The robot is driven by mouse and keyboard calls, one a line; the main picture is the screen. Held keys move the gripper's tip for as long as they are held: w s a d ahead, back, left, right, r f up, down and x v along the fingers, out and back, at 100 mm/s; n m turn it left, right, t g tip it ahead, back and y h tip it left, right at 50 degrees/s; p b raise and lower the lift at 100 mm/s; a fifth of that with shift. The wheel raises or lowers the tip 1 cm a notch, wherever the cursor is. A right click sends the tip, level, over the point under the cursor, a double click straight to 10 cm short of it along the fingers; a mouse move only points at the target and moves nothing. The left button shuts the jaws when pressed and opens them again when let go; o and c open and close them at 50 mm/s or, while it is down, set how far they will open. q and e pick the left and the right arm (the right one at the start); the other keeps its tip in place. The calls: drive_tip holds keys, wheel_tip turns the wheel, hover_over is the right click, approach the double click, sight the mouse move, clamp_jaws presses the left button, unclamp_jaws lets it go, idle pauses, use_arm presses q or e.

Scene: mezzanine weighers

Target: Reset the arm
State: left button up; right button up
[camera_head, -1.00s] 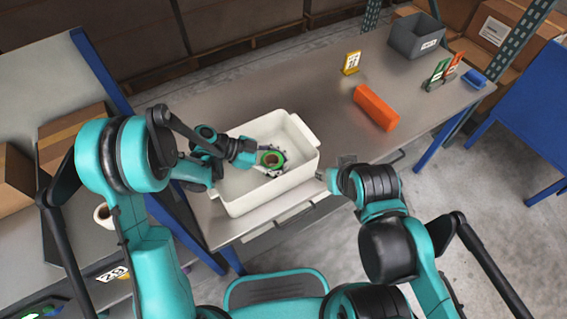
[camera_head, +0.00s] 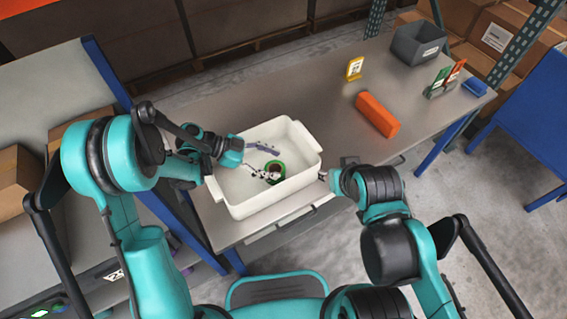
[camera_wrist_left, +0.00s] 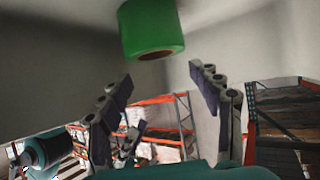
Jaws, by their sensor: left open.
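My left gripper (camera_head: 262,160) is open over the white bin (camera_head: 240,208), with its two fingers spread apart. A green roll with a dark hole (camera_head: 275,178) is in the bin, close to the lower finger; I cannot tell whether they touch. In the left wrist view the green roll (camera_wrist_left: 152,30) shows beyond the open fingers, with nothing between them. My right gripper (camera_head: 336,170) is by the bin's right side, near the table's front edge; its finger opening is unclear.
The bin stands on a grey table (camera_head: 310,84). An orange block (camera_head: 377,114), a yellow sign (camera_head: 354,69), a grey bin (camera_head: 416,42), green and red cards (camera_head: 445,79) and a blue item (camera_head: 475,87) are to the right. The table behind the bin is clear.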

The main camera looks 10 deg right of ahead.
use_arm(q)
drive_tip(key=shift+v, duration=1.2)
